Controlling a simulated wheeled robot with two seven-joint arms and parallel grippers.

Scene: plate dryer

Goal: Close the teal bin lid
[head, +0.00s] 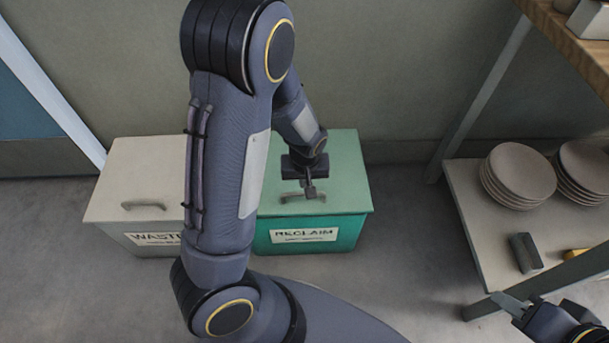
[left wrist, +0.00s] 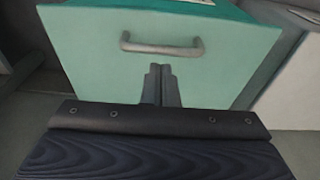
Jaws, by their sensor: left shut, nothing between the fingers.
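The teal bin labelled RECLAIM (head: 345,232) stands on the floor against the back wall. Its teal lid (head: 345,175) lies flat on top, with no visible gap at the front edge. A grey handle (head: 288,197) sits near the lid's front edge. My left gripper (head: 311,194) is shut and empty, pointing down over the lid beside the handle. In the left wrist view the shut fingers (left wrist: 160,72) are just short of the handle (left wrist: 162,47), over the lid (left wrist: 90,60). I cannot tell whether they touch the lid. My right gripper (head: 522,303) is at the lower right, partly visible.
A pale WASTE bin (head: 140,180) with its lid down stands close on the left, partly hidden by my left arm. A shelf on the right (head: 475,215) holds stacked plates (head: 518,175) and a dark block (head: 525,252). The floor in front of the teal bin is clear.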

